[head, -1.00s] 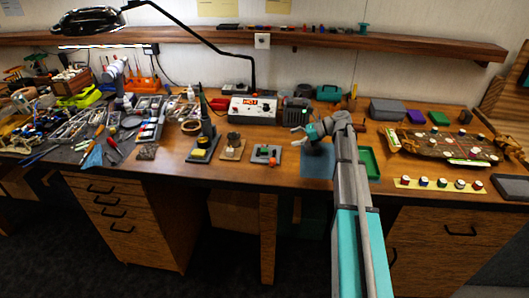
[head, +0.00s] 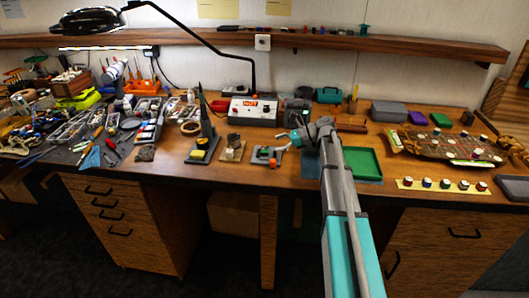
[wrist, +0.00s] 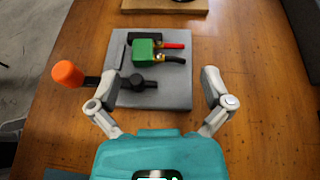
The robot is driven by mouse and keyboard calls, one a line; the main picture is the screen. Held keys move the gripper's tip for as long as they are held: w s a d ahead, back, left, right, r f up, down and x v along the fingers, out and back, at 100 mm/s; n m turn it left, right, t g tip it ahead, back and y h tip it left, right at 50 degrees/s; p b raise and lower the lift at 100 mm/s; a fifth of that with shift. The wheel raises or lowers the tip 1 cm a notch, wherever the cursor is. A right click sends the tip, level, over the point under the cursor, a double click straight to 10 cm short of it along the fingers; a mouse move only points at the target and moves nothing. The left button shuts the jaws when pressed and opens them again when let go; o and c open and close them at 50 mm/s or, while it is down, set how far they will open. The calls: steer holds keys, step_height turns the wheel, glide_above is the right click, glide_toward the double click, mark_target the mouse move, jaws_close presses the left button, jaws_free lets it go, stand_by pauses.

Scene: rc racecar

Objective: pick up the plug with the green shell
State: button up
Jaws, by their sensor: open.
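The plug with the green shell (wrist: 144,53) sits on a small grey plate (wrist: 180,95) on the wooden bench. In the wrist view a red lead and a dark lead with a brass-coloured end stick out of its right side. A black clamp with an orange knob (wrist: 68,73) is mounted on the same plate, nearer to me. My gripper (wrist: 158,82) is open and empty, its two fingers apart on either side of the plate's near part. The plug lies ahead of the fingertips, apart from them. In the head view my gripper (head: 286,143) is beside the plate (head: 268,156).
In the head view a stand with a yellow sponge (head: 198,154) and a wooden-based holder (head: 232,150) stand to the left. A green tray (head: 362,161) lies right of my arm. A control box (head: 254,110) stands behind. Bare bench surrounds the plate.

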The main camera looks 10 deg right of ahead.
mark_target(263, 148)
steer(key=shift+b+x, duration=0.8)
steer(key=shift+x, duration=1.55)
steer(key=shift+s, duration=0.1)
steer(key=c, duration=0.6)
